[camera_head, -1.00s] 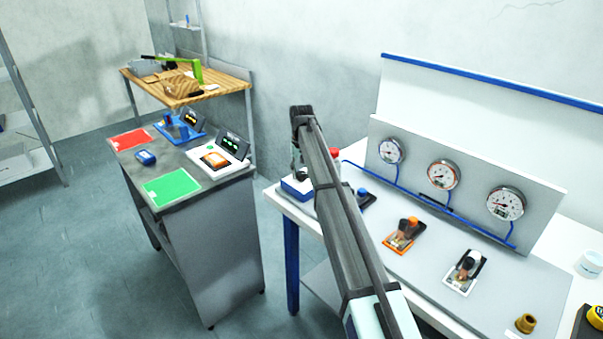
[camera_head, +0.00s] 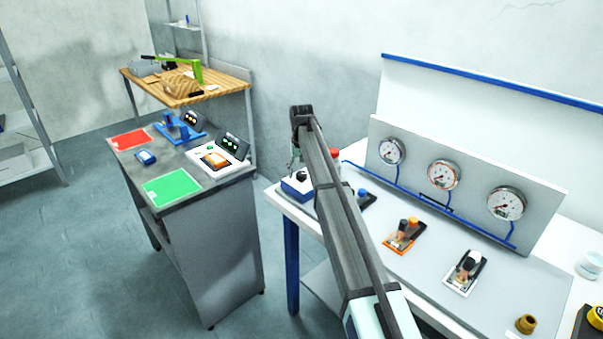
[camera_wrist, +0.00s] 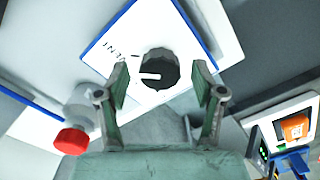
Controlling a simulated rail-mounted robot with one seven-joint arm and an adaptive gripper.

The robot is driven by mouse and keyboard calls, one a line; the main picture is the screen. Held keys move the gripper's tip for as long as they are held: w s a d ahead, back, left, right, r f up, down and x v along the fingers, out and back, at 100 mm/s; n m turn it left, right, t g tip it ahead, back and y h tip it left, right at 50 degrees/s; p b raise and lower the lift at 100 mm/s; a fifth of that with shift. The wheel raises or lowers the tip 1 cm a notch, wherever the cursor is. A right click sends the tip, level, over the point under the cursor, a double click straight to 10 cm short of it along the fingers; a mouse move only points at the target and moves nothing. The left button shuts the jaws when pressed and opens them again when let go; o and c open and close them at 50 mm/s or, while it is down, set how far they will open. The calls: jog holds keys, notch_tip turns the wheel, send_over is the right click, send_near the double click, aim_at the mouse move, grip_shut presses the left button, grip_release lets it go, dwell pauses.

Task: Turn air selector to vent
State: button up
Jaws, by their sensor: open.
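The air selector is a dark round knob (camera_wrist: 160,68) with a white pointer line, on a white plate with a blue edge (camera_wrist: 128,45). The pointer lies toward the left there. My gripper (camera_wrist: 162,82) is open, with one finger on each side of the knob; I cannot tell whether they touch it. In the head view the selector's blue and white box (camera_head: 294,188) stands at the bench's left end, partly hidden by my arm.
A red-capped fitting (camera_wrist: 72,140) sits close to my left finger. The bench (camera_head: 400,270) also holds an orange-based valve (camera_head: 404,238), a black-and-white valve (camera_head: 464,272), a brass fitting (camera_head: 526,324) and a gauge panel (camera_head: 470,165). A grey cart (camera_head: 215,245) stands left.

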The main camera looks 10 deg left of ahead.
aim_at(302, 173)
notch_tip(302, 173, up, 12)
dwell(0.5)
jog(key=shift+f, duration=0.1)
